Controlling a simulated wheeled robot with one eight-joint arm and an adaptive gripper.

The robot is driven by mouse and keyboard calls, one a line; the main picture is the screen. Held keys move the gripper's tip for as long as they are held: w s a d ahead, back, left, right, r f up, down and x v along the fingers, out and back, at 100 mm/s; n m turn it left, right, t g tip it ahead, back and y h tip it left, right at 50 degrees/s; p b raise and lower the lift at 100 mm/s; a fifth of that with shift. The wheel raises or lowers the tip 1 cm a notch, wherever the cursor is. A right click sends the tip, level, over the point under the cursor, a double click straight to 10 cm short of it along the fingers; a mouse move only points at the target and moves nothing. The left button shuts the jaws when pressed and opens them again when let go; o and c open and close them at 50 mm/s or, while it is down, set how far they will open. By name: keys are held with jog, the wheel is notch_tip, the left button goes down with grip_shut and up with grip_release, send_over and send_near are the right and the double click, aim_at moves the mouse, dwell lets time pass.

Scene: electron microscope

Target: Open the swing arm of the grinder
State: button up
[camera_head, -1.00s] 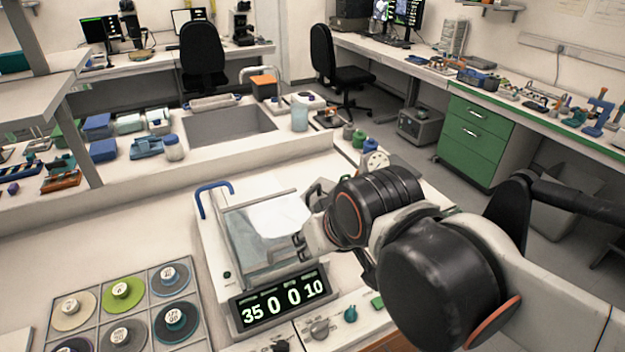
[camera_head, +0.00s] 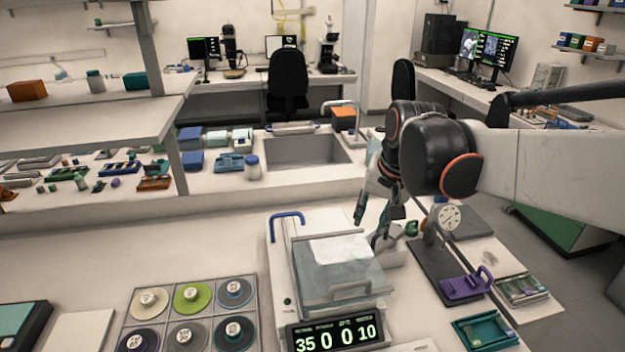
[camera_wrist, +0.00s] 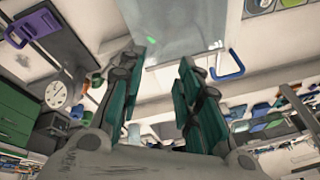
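The grinder (camera_head: 333,285) is a pale box with a clear cover and a lit display (camera_head: 336,337). A blue hooked handle (camera_head: 288,214) stands at its back left, joined to a thin bar along the back; it also shows in the wrist view (camera_wrist: 228,66). Which part is the swing arm I cannot tell for sure. My gripper (camera_head: 372,212) hangs just behind and right of the grinder, fingers down, apart from the blue handle. In the wrist view its teal-padded fingers (camera_wrist: 161,60) are spread with nothing between them; the grinder's cover (camera_wrist: 178,30) lies beyond.
A dial gauge stand (camera_head: 449,217) stands right of the grinder, with a purple handled piece (camera_head: 463,287) and a teal tray (camera_head: 485,332) nearby. Grinding discs in a rack (camera_head: 170,317) lie left. The sink (camera_head: 305,152) and a shelf (camera_head: 80,130) are behind.

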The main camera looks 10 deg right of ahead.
jog(key=w+d+f+m+g+p, duration=0.25)
jog(key=w+d+m, duration=0.35)
jog(key=w+d, duration=0.4)
jog(key=b, duration=0.4)
send_near(372, 241)
jog(key=shift+t+y, duration=0.25)
jog(key=shift+y, duration=0.05)
jog(key=w+d+f, duration=0.1)
jog(key=f, duration=0.1)
jog(key=d+f, duration=0.1)
jog(key=f, duration=0.1)
jog(key=w+d+f, duration=0.1)
jog(key=f, duration=0.1)
jog(key=shift+w+d+f, duration=0.15)
jog(key=shift+w+f, duration=0.15)
grip_shut()
